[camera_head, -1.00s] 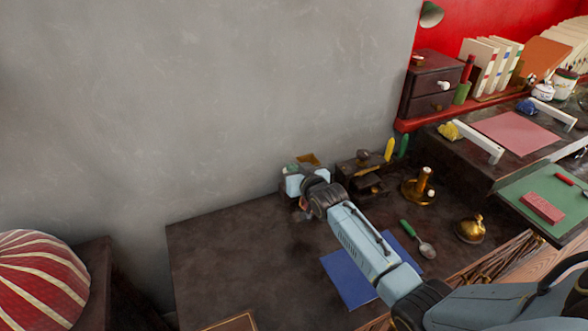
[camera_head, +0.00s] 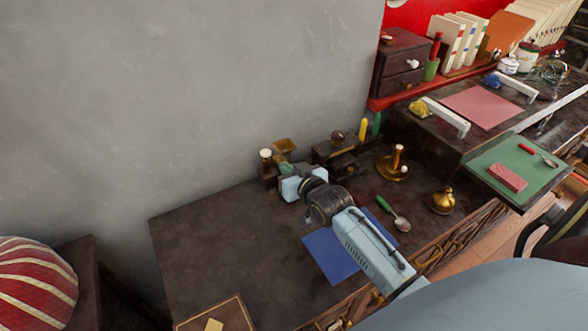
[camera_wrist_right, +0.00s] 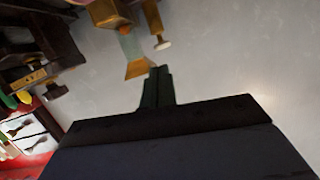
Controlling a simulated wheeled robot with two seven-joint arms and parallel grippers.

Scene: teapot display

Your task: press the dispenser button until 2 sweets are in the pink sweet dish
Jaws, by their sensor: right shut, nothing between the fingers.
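The sweet dispenser shows at the back of the dark table against the wall. It has a brass funnel (camera_head: 287,145), and a pale round button (camera_head: 266,154) tops a post at its left. In the right wrist view the funnel (camera_wrist_right: 140,68), a glassy tube and the pale button (camera_wrist_right: 163,44) show beyond my fingers. My right gripper (camera_head: 284,170) is just in front of the dispenser, shut and empty; its fingertips (camera_wrist_right: 157,72) seem apart from the button. I cannot make out the pink sweet dish; the gripper may hide it. My left gripper is out of view.
A dark wooden box (camera_head: 335,150) stands right of the dispenser. A blue mat (camera_head: 328,256), a green-handled spoon (camera_head: 400,223), a brass stand (camera_head: 392,168) and a brass bell-like piece (camera_head: 441,201) are near my arm.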

